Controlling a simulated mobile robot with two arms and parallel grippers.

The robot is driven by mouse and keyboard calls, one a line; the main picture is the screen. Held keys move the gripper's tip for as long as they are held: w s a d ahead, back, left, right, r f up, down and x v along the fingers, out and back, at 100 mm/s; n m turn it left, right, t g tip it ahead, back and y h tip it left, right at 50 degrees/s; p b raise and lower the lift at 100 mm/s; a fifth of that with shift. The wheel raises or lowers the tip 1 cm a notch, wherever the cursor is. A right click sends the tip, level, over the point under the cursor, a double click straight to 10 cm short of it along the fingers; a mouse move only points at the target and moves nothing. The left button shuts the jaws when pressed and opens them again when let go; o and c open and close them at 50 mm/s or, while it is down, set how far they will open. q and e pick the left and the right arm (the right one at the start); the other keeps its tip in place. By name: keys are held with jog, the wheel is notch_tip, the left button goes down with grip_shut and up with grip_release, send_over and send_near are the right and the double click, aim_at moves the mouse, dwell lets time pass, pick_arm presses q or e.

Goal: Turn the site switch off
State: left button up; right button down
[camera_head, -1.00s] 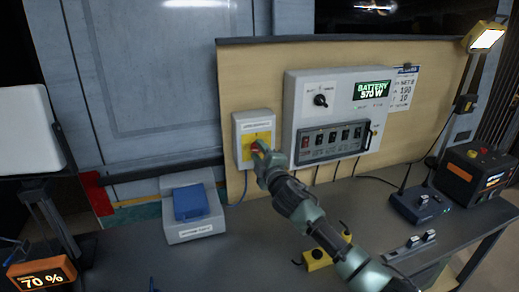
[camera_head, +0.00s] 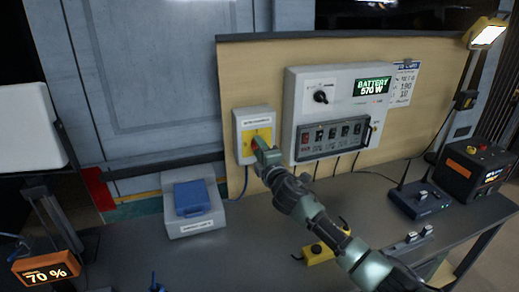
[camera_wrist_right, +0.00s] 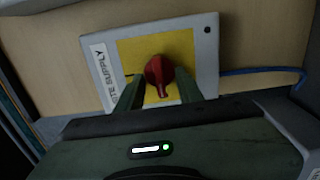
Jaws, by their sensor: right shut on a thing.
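The site switch is a pale grey box (camera_head: 241,124) with a yellow plate (camera_head: 248,145), fixed to the wooden board. The right wrist view shows its label, partly readable as "SUPPLY", and its red rotary knob (camera_wrist_right: 159,73) on the yellow plate (camera_wrist_right: 127,50). My right gripper (camera_head: 260,146) is at the box, and its fingers (camera_wrist_right: 145,92) stand on either side of the knob, shut on it. In the head view the gripper hides most of the knob. My left gripper is not in view.
A control panel (camera_head: 290,100) with a black knob, a row of switches and a "BATTERY 570 W" display is just right of the box. A blue-topped grey unit (camera_head: 196,224) stands below left. A yellow device (camera_head: 322,254) lies under my right arm.

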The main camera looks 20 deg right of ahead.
jog(key=shift+f, duration=0.1)
jog(key=c, duration=0.9)
grip_release()
jog(key=shift+c, duration=0.2)
jog(key=s+b, duration=0.1)
jog(key=s, duration=0.6)
jog(key=shift+s, duration=0.4)
jog(key=shift+d, duration=0.1)
